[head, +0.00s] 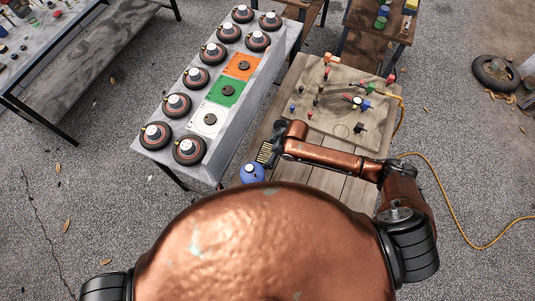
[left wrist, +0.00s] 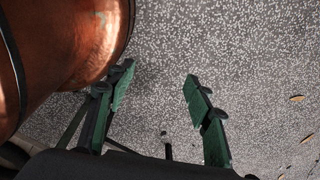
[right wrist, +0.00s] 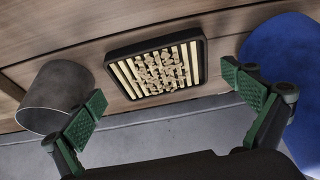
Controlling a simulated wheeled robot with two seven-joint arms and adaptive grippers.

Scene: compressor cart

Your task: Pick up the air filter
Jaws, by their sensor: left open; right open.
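The air filter (right wrist: 158,70), a flat black frame with cream pleats and dirt in the middle, lies on the wooden planks in the right wrist view. In the head view the filter (head: 264,152) shows at the cart's left edge, partly beside my right gripper (head: 272,143). In the right wrist view my right gripper (right wrist: 168,103) is open and empty; the filter shows between and beyond its fingertips, apart from them. My left gripper (left wrist: 163,95) is open and empty over gravel in the left wrist view; it is not seen in the head view.
A grey cup-like cylinder (right wrist: 56,97) is left of the filter and a blue round object (right wrist: 283,75) right, both close to my fingers. The blue object (head: 252,173) sits at the cart's edge. A board with fittings (head: 340,100) lies behind. A grey bench (head: 228,146) stands left.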

